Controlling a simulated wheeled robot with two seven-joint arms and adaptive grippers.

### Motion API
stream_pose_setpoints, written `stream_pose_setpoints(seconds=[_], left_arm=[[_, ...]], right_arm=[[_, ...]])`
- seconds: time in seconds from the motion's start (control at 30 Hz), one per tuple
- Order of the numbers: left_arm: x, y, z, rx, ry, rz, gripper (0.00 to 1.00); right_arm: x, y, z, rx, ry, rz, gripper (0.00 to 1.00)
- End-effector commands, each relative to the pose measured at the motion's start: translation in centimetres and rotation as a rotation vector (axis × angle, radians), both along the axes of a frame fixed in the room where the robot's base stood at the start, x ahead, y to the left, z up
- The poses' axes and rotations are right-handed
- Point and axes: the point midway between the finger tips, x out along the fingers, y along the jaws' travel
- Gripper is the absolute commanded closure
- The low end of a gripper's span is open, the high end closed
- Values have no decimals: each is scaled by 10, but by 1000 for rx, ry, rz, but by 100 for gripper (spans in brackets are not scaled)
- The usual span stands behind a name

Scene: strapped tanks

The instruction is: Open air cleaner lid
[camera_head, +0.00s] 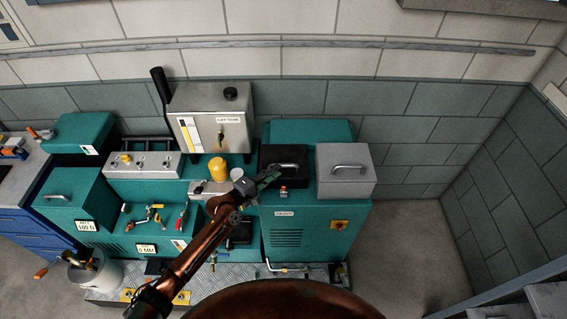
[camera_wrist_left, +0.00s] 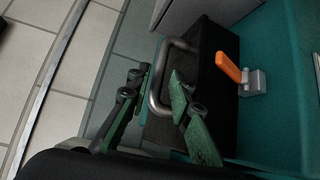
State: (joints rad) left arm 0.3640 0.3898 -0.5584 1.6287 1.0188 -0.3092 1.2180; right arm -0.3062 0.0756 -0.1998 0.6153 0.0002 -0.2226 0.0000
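The air cleaner appears as a black box (camera_head: 270,156) with a metal handle on top, sitting on the teal machine; its lid looks closed. The wrist view shows the black box (camera_wrist_left: 212,110) and its bent-bar handle (camera_wrist_left: 157,88). An orange latch lever (camera_wrist_left: 229,67) on a grey bracket sits beside the box; it shows small at the box's front (camera_head: 283,188). My left gripper (camera_head: 272,176) is at the handle. In the wrist view its green fingers (camera_wrist_left: 160,75) are apart, one on each side of the handle bar, with a visible gap. My right gripper is out of view.
A grey box with a handle (camera_head: 346,177) stands close to the right of the black box. A yellow filter (camera_head: 218,168), a white cup (camera_head: 237,174) and a tall metal tank (camera_head: 211,112) stand to the left. Bare floor (camera_head: 405,250) lies to the right.

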Motion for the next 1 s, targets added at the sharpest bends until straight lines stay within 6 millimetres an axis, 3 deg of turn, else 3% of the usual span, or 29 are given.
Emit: stream_pose_setpoints(seconds=[0.13, 0.33, 0.7, 1.0], left_arm=[[19, -21, -2, 1, -1, -4, 80], [35, -36, -6, 2, -2, -2, 80], [39, -38, -7, 4, -2, 1, 80], [39, -37, -7, 4, -2, 2, 100]], right_arm=[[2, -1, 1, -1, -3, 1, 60], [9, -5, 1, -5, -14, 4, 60], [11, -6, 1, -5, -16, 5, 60], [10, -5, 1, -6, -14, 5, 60]])
